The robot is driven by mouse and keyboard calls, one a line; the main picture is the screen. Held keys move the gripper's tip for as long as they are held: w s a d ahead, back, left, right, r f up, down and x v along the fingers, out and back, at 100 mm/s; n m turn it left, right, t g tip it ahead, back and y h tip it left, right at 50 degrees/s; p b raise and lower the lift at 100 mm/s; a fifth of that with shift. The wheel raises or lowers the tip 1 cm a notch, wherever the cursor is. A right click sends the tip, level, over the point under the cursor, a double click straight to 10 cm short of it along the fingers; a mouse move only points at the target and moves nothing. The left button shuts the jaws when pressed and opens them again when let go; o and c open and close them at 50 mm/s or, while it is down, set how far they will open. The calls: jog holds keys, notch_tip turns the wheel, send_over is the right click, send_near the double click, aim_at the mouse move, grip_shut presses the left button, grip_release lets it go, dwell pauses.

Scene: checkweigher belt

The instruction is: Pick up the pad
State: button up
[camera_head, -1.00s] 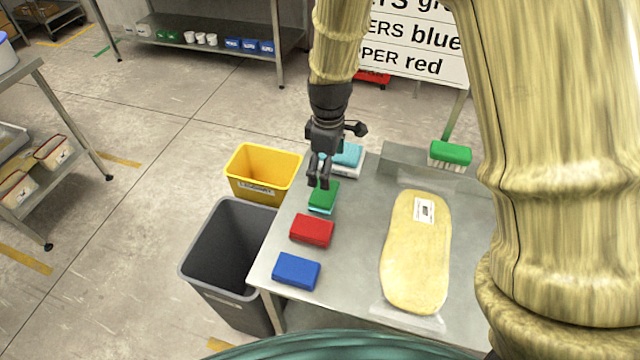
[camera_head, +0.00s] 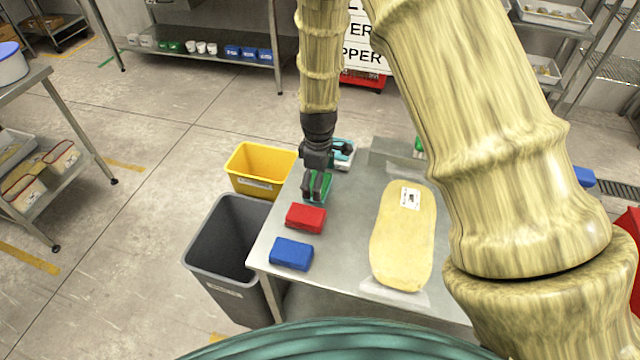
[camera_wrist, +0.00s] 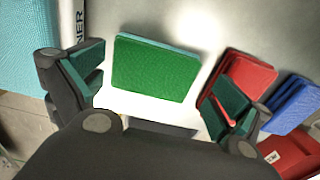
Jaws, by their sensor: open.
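The green pad (camera_head: 327,186) lies flat on the steel table, partly hidden behind my gripper in the head view. My gripper (camera_head: 316,196) is open and empty just above this pad. A red pad (camera_head: 306,218) and a blue pad (camera_head: 291,254) lie in a row nearer the front. In the wrist view the red pad (camera_wrist: 247,80) and blue pad (camera_wrist: 292,105) are at the right, beyond the right finger.
A tan oblong slab (camera_head: 404,245) with a label lies to the right on the table (camera_head: 345,225). A light-blue item (camera_head: 342,150) in a white holder is behind my gripper. A yellow bin (camera_head: 262,165) and a grey bin (camera_head: 225,235) stand left of the table.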

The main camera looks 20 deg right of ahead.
jog(key=shift+w+f, duration=0.6)
jog(key=shift+f, duration=0.15)
jog(key=shift+s+d+r, duration=0.1)
jog(key=shift+s+r, duration=0.15)
jog(key=shift+c, duration=0.4)
jog(key=shift+s+r, duration=0.1)
jog(key=shift+s, duration=0.05)
jog(key=c, duration=0.8)
